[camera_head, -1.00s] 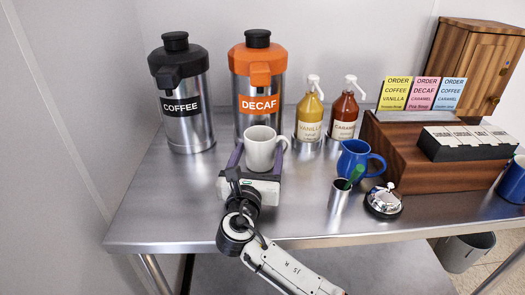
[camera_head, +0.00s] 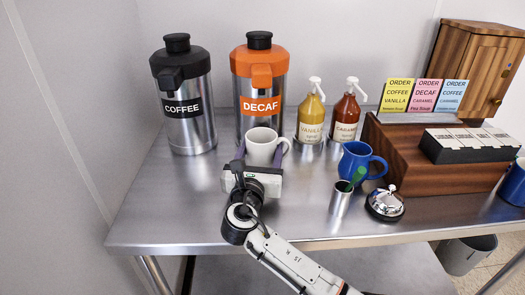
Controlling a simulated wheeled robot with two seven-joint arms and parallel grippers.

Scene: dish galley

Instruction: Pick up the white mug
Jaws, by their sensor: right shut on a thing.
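The white mug (camera_head: 262,146) is upright in front of the decaf dispenser, its handle toward the right. My right gripper (camera_head: 260,158) comes from the front edge of the counter and is shut on the mug, one purple finger at each side. The gripper body hides the mug's lower part, so I cannot tell whether its base touches the counter. My left gripper is not in view.
A coffee dispenser (camera_head: 184,105) and a decaf dispenser (camera_head: 259,85) stand behind. The counter's left front (camera_head: 165,215) is clear.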

